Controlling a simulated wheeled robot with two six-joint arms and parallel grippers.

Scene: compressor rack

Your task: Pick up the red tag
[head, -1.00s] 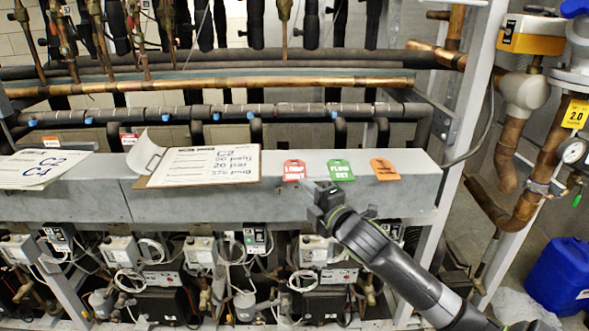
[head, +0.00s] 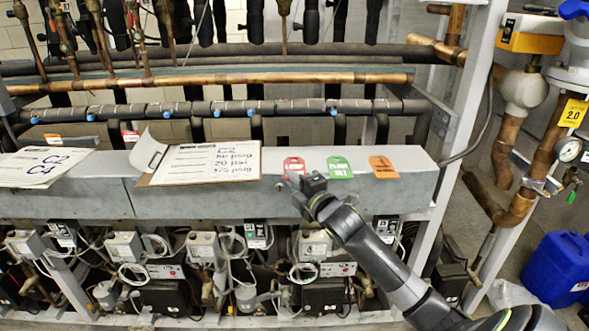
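The red tag (head: 293,164) lies on the grey beam, to the right of the clipboard. Its lower part is covered by my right gripper. My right gripper (head: 297,184) comes in from the lower right, with its tip at the tag's lower edge in the picture. I cannot tell whether it touches the tag, or whether its fingers are open or shut. My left gripper is not in view.
The grey beam (head: 410,192) also bears a green tag (head: 339,166), an orange tag (head: 383,167), a clipboard with paper (head: 210,164) and more sheets (head: 42,165) at the left. Pipes run behind it. A blue container (head: 558,268) stands at the lower right.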

